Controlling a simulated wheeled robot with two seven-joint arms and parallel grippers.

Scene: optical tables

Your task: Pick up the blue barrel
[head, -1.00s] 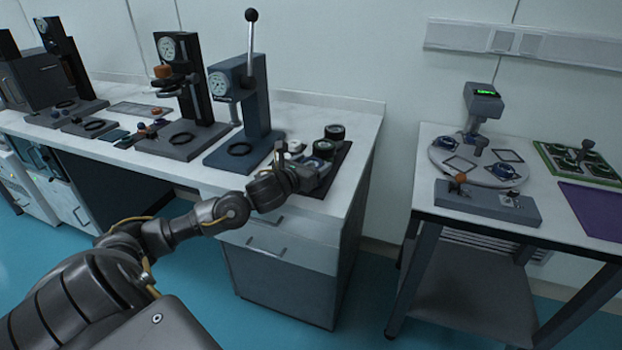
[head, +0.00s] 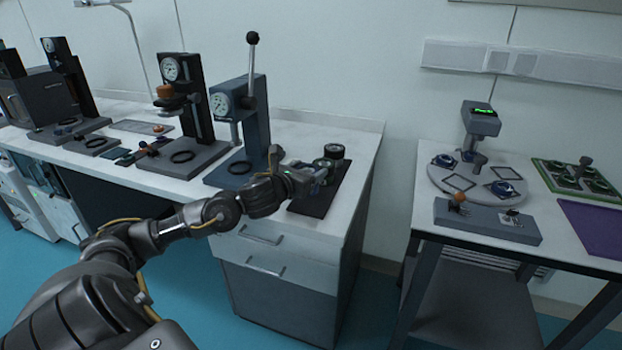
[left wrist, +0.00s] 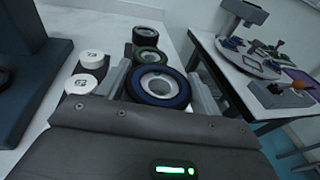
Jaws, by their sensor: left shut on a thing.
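The blue barrel (left wrist: 160,84) is a dark cylinder with a blue ring around a pale, open centre. In the left wrist view it sits between the two fingers of my left gripper (left wrist: 160,90), which is shut on it. In the head view my left gripper (head: 314,177) is over the dark mat at the right end of the long bench, and it mostly hides the blue barrel. Whether the barrel is clear of the mat cannot be told. My right gripper is not in view.
A green-ringed barrel (left wrist: 149,56) and a black barrel (left wrist: 146,34) stand just beyond the held one. Two white numbered caps (left wrist: 92,58) lie to the left. A blue-grey press (head: 243,125) stands left of the dark mat (head: 318,204). A second table (head: 430,207) is at right.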

